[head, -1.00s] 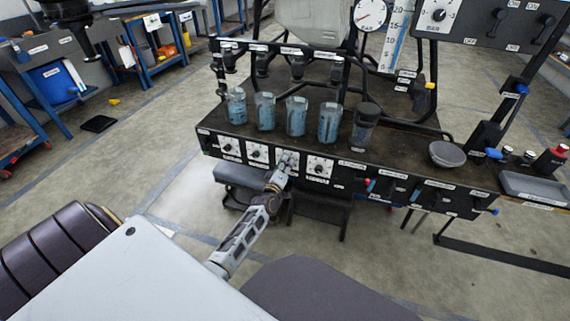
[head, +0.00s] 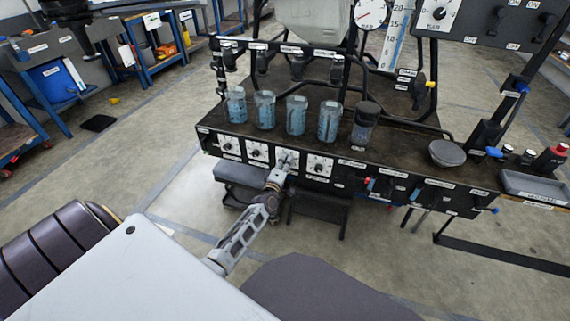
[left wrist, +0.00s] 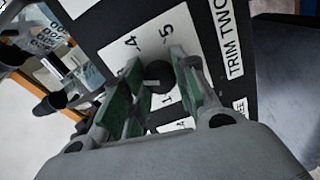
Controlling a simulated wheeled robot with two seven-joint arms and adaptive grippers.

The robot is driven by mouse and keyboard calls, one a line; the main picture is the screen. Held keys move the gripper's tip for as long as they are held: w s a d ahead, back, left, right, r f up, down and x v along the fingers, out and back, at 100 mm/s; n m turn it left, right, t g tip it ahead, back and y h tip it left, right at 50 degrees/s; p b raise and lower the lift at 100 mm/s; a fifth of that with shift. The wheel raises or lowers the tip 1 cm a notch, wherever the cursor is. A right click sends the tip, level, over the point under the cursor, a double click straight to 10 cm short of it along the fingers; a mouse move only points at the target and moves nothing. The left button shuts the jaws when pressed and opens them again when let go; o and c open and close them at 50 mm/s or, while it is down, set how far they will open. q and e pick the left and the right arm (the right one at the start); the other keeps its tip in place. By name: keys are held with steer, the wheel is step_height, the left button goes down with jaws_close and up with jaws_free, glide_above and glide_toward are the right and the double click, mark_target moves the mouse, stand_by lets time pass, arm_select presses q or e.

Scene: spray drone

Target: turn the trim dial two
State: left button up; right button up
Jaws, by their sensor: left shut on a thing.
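The trim dial two has a black knob (left wrist: 161,77) on a white numbered face (left wrist: 128,46). A "TRIM TWO" label (left wrist: 229,38) is beside it in the left wrist view. In the head view the dial (head: 287,157) is third from the left on the bench's front panel. My left gripper (head: 285,163) is at this dial, covering part of it. In the left wrist view its green-padded fingers (left wrist: 158,85) are shut on the knob from both sides. The knob's pointer is too small to read. My right gripper is not in view.
Two similar dials are on the left (head: 229,147) (head: 257,153) and one on the right (head: 319,166). Several blue-filled jars (head: 296,116) stand on the black bench (head: 400,150) above. A grey bowl (head: 446,153) and levers are further right. The floor in front is partly clear.

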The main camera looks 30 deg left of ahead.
arm_select(q)
steer(key=o, duration=1)
steer(key=shift+a, duration=0.1)
steer(key=shift+s, duration=0.1)
steer(key=shift+v, duration=5.95)
steer(key=shift+f, duration=0.15)
